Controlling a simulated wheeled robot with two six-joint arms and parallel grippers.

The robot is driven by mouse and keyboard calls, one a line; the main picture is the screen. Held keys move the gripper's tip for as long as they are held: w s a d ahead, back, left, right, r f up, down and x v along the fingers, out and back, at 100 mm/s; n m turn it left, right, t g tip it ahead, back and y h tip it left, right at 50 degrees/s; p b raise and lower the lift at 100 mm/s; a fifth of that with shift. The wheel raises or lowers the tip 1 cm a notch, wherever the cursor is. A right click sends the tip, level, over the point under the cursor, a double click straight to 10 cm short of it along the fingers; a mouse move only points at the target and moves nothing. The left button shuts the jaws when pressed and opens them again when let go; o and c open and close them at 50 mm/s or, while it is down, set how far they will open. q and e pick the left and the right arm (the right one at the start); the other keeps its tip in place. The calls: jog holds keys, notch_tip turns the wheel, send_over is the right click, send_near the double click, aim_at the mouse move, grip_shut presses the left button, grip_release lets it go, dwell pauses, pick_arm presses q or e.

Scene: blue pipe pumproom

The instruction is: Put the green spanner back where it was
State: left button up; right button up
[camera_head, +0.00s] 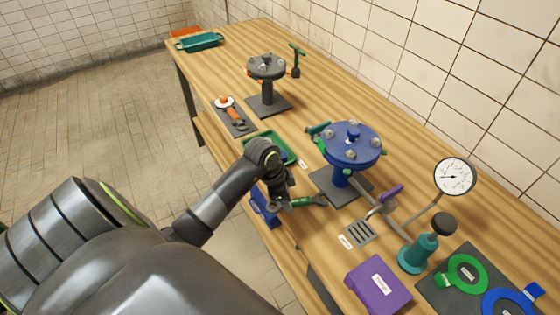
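A green spanner (303,202) with a dark jaw pointing right shows just left of the blue flange stand's base. My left gripper (282,201) is at the left end of its handle, over the table's front edge. The wrist hides most of the fingers, so I cannot tell whether they are closed on the handle or beside it. A green tray (284,150) lies behind my wrist, partly hidden by it. My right gripper is not in view.
A blue flange (350,145) on a stand and a grey flange (266,67) stand on the table. An orange-handled tool (236,117) lies on a grey mat. A purple box (379,285), teal pump (417,254) and gauge (454,177) crowd the near right. The far table is clearer.

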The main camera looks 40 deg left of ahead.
pick_arm(q)
jog(key=b+v, duration=0.1)
jog(key=v, duration=1.1)
jog(key=shift+b, duration=0.3)
